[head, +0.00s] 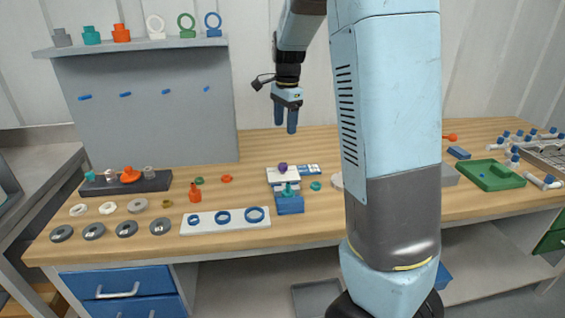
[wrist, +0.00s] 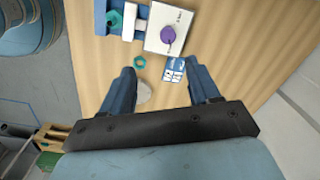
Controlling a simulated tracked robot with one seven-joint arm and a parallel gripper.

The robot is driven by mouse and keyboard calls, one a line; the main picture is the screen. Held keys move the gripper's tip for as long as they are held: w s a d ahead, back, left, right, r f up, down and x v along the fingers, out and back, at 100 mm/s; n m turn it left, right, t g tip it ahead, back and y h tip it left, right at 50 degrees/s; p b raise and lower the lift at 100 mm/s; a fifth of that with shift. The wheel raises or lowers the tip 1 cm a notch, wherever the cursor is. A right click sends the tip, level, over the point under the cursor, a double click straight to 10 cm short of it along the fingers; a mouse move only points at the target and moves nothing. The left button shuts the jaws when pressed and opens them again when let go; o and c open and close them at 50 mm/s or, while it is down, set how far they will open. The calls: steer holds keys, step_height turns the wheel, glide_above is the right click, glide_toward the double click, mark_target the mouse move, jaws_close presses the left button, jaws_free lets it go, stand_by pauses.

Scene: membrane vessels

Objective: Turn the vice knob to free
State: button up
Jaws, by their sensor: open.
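A purple knob (head: 283,168) sits on a white plate on the vice, towards the back of the bench's middle. In the wrist view the purple knob (wrist: 168,35) has small marks around it on the white plate (wrist: 158,45), too small to read. The blue vice (head: 291,205) stands just in front, with a teal part (head: 288,189) at its jaws; the teal part also shows in the wrist view (wrist: 115,19). My gripper (head: 285,128) is open and empty, pointing down above the knob and apart from it.
A teal nut (head: 316,185) and a blue-and-white card (head: 309,169) lie beside the vice. A white holder with blue rings (head: 201,228) is to the left. A green tray (head: 490,178) stands far right. My arm hides part of the bench.

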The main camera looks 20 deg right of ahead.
mark_target(283, 164)
steer(key=shift+m, duration=0.5)
steer(key=f, duration=0.5)
steer(key=w+f, duration=0.1)
steer(key=f, duration=0.4)
steer(key=w+f, duration=0.1)
steer(key=f, duration=0.4)
steer(key=shift+w+f, duration=0.1)
steer(key=shift+f, duration=0.1)
steer(key=shift+c, duration=0.2)
steer(key=shift+a, duration=0.1)
steer(key=c, duration=1)
